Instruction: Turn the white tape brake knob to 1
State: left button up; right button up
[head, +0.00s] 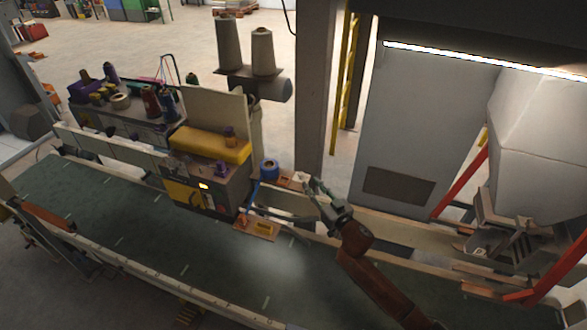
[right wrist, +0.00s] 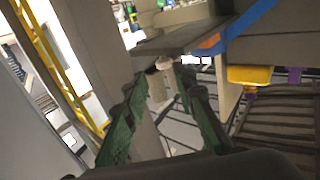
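The white tape brake knob (head: 301,177) is small in the head view, at the right end of a bracket beside the blue tape roll (head: 269,168). In the right wrist view the whitish knob (right wrist: 165,63) shows at the edge of a brown plate (right wrist: 185,38), in line with the gap between the fingertips. My right gripper (head: 312,185) reaches in from the lower right, close to the knob. Its green-sided fingers (right wrist: 158,92) are apart. I cannot tell whether they touch the knob. The knob's markings are too small to read. My left gripper is not in view.
The sack filler's control box (head: 205,190) with a yellow top stands left of the bracket. Thread cones (head: 262,52) stand above it. A green conveyor belt (head: 130,215) runs below. A grey post (head: 315,90) rises behind the bracket. A small orange tray (head: 257,228) sits below.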

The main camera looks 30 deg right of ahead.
aim_at(302, 177)
jog(key=w, duration=0.5)
jog(key=shift+w+a+r, duration=0.1)
jog(key=shift+w+a, duration=0.05)
jog(key=shift+a, duration=0.25)
jog(key=shift+w, duration=1.15)
jog(key=shift+d, duration=0.1)
jog(key=c, duration=0.4)
grip_shut()
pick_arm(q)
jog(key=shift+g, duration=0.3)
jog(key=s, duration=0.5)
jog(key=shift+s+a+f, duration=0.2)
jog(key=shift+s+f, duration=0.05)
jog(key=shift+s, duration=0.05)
